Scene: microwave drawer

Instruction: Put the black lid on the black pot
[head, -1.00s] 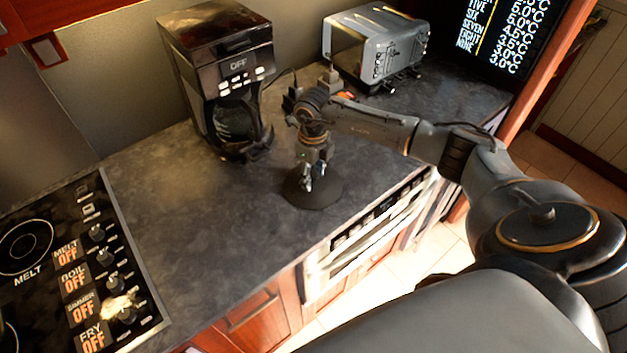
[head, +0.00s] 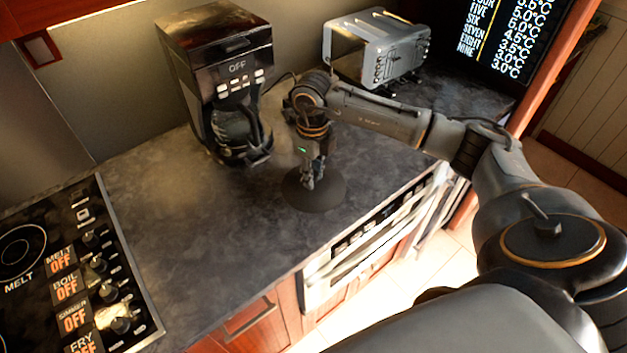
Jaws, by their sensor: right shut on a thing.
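The black lid (head: 326,197) is a flat dark disc at the middle of the head view, over the grey countertop near its front edge. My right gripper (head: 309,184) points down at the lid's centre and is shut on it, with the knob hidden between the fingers. I cannot tell whether the lid touches the counter or is slightly above it. No black pot can be made out. My left gripper is not in view.
A coffee maker (head: 222,75) stands behind and left of the lid, and a toaster (head: 376,48) stands at the back right. A stovetop (head: 75,265) with several knobs is at the left. The counter (head: 190,235) between stovetop and lid is clear.

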